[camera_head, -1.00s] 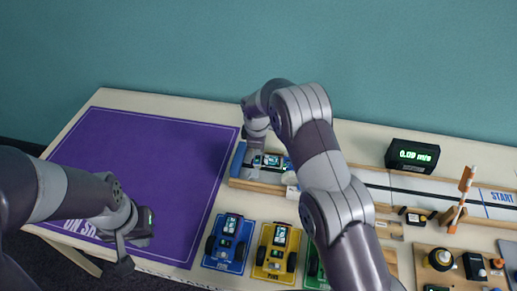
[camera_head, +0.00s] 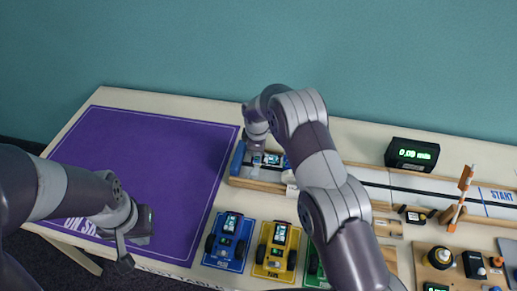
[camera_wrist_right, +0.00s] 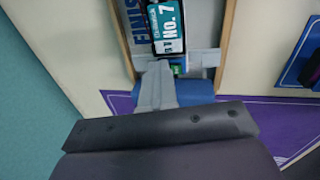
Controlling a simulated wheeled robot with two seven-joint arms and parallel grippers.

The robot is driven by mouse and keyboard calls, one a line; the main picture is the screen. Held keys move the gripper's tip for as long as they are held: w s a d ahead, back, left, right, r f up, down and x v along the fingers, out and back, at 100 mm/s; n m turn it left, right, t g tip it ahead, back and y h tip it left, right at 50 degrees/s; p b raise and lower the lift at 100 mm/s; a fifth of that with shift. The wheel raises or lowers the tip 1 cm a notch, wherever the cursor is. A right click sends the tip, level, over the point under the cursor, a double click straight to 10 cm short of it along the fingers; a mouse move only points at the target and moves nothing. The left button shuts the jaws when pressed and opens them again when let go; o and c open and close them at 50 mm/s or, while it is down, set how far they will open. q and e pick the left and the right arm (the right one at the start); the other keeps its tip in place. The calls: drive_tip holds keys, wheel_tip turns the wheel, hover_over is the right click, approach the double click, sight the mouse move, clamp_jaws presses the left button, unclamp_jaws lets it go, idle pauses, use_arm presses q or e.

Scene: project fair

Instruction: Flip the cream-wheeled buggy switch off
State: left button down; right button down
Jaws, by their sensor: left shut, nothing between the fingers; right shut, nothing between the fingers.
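A buggy (camera_head: 271,160) with a lit screen sits at the left end of the wooden track, beside the blue end block (camera_head: 238,158). In the right wrist view its teal label (camera_wrist_right: 168,27) reads "NO. 7". My arm hides much of it, and I cannot make out its wheel colour or its switch position. My right gripper (camera_head: 254,172) is shut and points down at the buggy's end by the blue block; its grey finger (camera_wrist_right: 155,88) reaches the buggy's end in the wrist view. I cannot tell whether they touch. My left gripper (camera_head: 124,262) is shut over the purple mat's front edge.
The purple mat (camera_head: 150,150) lies left of the track. Blue (camera_head: 228,240) and yellow (camera_head: 277,247) cards with buggies, and a partly hidden green one, lie in front. A black speed display (camera_head: 412,154) stands behind the track. An orange-striped gate (camera_head: 464,190) stands at right.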

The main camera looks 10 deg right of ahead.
drive_tip(key=shift+s+a+f+p, duration=0.1)
drive_tip(key=shift+s+a+p, duration=0.05)
drive_tip(key=shift+s, duration=0.3)
drive_tip(key=shift+s+a+p, duration=0.1)
drive_tip(key=shift+s+p, duration=0.05)
drive_tip(key=shift+s, duration=0.3)
drive_tip(key=shift+w, duration=0.1)
drive_tip(key=shift+r+p, duration=0.3)
drive_tip(key=shift+r, duration=0.15)
drive_tip(key=r+p, duration=0.3)
drive_tip(key=shift+s+a+r, duration=0.25)
drive_tip(key=shift+r, duration=0.05)
wheel_tip(320, 180, up, 3)
drive_tip(key=s+b, duration=0.1)
drive_tip(key=b, duration=0.1)
wheel_tip(320, 180, up, 6)
hover_over(257, 162)
drive_tip(key=s, duration=0.2)
drive_tip(key=shift+a+r, duration=0.2)
drive_tip(key=shift+w, duration=0.1)
